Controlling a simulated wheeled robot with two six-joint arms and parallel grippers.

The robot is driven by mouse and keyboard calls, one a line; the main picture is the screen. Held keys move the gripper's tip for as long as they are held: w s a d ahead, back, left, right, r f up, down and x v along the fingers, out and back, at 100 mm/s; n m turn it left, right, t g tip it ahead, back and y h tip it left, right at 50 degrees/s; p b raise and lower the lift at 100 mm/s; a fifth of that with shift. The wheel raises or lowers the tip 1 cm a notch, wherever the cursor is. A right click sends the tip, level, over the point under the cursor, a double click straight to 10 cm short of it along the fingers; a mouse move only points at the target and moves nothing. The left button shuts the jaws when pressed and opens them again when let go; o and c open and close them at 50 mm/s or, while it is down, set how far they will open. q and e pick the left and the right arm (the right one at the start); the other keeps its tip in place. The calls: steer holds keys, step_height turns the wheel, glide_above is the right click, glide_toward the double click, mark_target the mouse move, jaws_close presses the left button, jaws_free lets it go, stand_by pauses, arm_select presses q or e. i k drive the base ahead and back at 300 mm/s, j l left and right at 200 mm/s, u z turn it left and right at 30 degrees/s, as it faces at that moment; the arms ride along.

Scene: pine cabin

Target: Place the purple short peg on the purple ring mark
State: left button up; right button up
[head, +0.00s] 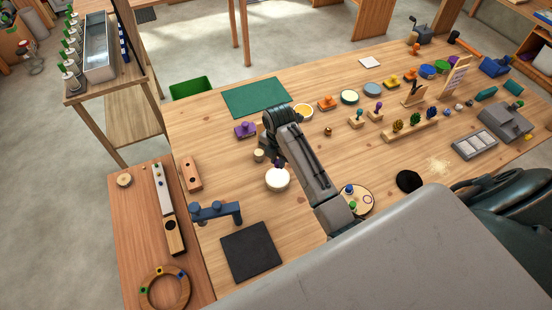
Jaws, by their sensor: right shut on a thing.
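My right gripper (271,152) hangs at the end of my arm, over the middle-left of the workbench, close to the white bowl (277,180). It is shut on a small dark purple thing, the purple short peg (279,164), of which only a little shows. I cannot tell whether the peg touches the bowl behind it. A round pale board (366,204) with a blue peg (349,189) and a green peg (352,205) lies right of my forearm, which covers part of it. I cannot make out the purple ring mark. My left gripper is out of view.
A purple block (245,130) with a knob and a small wooden cylinder (259,155) stand left of the gripper. A blue stand (216,210) and a dark square mat (251,252) lie nearer. A green mat (256,97) is behind. Several small items fill the right.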

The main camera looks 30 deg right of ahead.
mark_target(367, 198)
steer(key=k, duration=1.5)
